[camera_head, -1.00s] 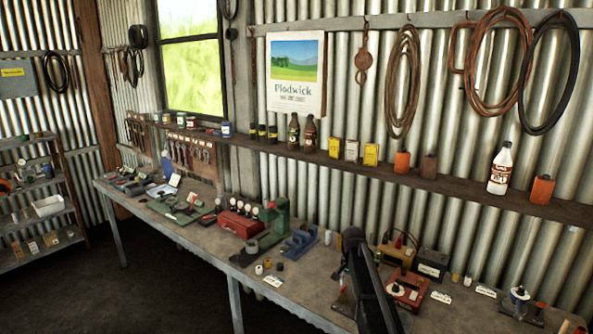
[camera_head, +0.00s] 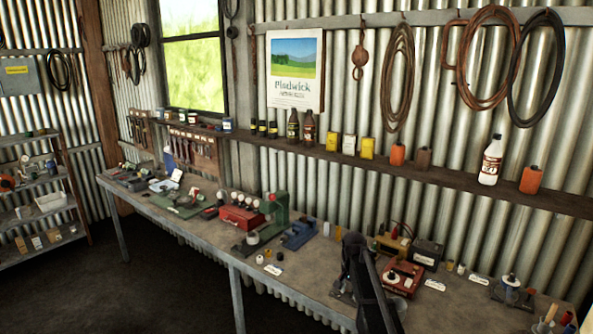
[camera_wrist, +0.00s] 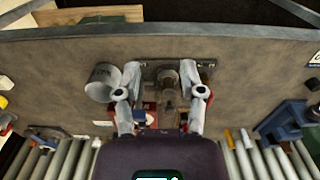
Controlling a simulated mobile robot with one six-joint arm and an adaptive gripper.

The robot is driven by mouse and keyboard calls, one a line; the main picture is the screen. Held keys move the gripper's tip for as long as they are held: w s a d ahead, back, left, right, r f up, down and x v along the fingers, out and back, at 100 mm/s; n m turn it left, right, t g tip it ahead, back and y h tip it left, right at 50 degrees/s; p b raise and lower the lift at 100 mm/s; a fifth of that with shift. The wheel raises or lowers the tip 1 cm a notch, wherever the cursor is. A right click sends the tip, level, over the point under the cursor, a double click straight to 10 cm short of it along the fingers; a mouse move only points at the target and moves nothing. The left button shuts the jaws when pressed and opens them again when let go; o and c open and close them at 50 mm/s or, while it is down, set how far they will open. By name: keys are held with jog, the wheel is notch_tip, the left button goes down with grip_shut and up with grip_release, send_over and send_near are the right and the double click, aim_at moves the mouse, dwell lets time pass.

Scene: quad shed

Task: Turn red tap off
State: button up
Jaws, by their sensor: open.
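In the wrist view, my gripper (camera_wrist: 164,82) is open, its two fingers spread on either side of a dark brownish upright fitting (camera_wrist: 168,88) on a dark base plate. A small red part (camera_wrist: 150,116) shows between the fingers, closer to the wrist. It may belong to the red tap, but I cannot tell for sure. Whether a finger touches anything is unclear. In the head view my dark arm (camera_head: 367,285) reaches over the bench and hides most of this spot.
A grey can (camera_wrist: 103,82) stands just left of the left finger. A blue clamp-like tool (camera_wrist: 284,122) is at right. On the bench (camera_head: 290,287), a red box device (camera_head: 402,279) is right of my arm, with a green machine (camera_head: 276,212) further left. A shelf runs along the corrugated wall.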

jog(key=s+f+n+b, duration=0.3)
jog(key=s+f+b, duration=0.1)
jog(key=s, duration=0.9)
jog(key=s+f+n+b, duration=0.3)
jog(key=s+f+b, duration=0.1)
jog(key=s, duration=0.9)
jog(key=shift+a+f+n+b, duration=0.25)
jog(key=shift+f+n+b, duration=0.05)
jog(key=shift+f, duration=0.1)
